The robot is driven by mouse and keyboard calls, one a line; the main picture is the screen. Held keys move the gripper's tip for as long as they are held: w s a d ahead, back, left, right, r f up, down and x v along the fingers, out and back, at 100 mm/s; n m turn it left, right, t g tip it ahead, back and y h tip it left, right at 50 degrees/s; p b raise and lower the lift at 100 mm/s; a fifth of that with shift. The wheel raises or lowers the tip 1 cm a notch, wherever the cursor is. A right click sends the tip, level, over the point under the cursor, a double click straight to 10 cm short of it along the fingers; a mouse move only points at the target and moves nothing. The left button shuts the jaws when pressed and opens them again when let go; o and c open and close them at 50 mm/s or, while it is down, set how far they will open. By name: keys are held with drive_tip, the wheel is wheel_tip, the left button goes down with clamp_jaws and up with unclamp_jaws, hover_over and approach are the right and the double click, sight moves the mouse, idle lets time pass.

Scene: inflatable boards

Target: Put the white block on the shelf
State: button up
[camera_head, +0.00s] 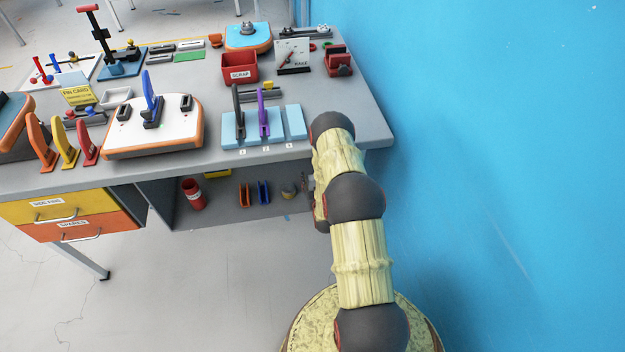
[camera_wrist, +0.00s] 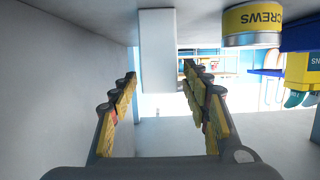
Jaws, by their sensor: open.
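A plain white block (camera_wrist: 158,50) stands tall in the wrist view, which looks upside down. Its far end in the picture meets the pale surface at the top. My gripper (camera_wrist: 159,72) is open, with one yellow-padded finger on each side of the block in the picture. I see no clear contact, and I cannot tell how deep the block is between the fingers. In the head view, the lower shelf (camera_head: 218,216) is under the desk. My arm reaches down at the desk's right end; the gripper and block are not clearly visible there.
A tin marked SCREWS (camera_wrist: 252,20) and a yellow bin (camera_wrist: 303,70) are right of the block in the wrist view. A grey wall (camera_wrist: 60,80) runs close on the left. The desk top (camera_head: 350,115) holds fin stands and trays; a blue wall (camera_head: 500,150) stands right.

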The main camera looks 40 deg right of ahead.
drive_tip(key=p+v, duration=0.4)
drive_tip(key=v, duration=0.8)
drive_tip(key=shift+f, duration=0.1)
